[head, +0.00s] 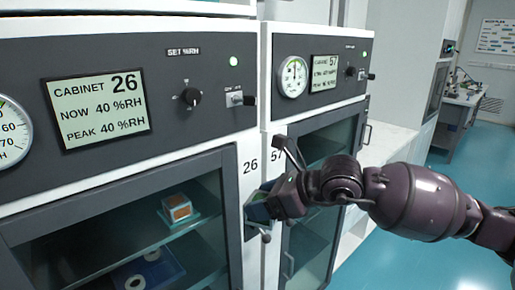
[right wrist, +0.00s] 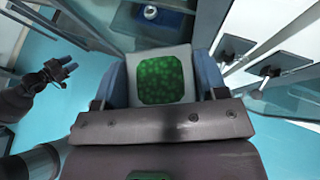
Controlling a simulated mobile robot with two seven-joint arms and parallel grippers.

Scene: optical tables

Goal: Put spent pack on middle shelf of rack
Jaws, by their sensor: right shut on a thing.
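My right gripper (head: 262,207) is shut on the spent pack, in front of the strip between cabinets 26 and 57. In the head view the pack (head: 257,212) is mostly hidden by the gripper. In the right wrist view the pack (right wrist: 168,72) shows a green beaded window in a pale casing, between the two blue-grey fingers. A dark gripper at the left of the right wrist view, apparently my left gripper (right wrist: 62,72), is small; its opening is unclear. I cannot make out the rack with certainty.
A white counter (head: 385,145) lies beyond. The blue floor (head: 400,265) at right is clear.

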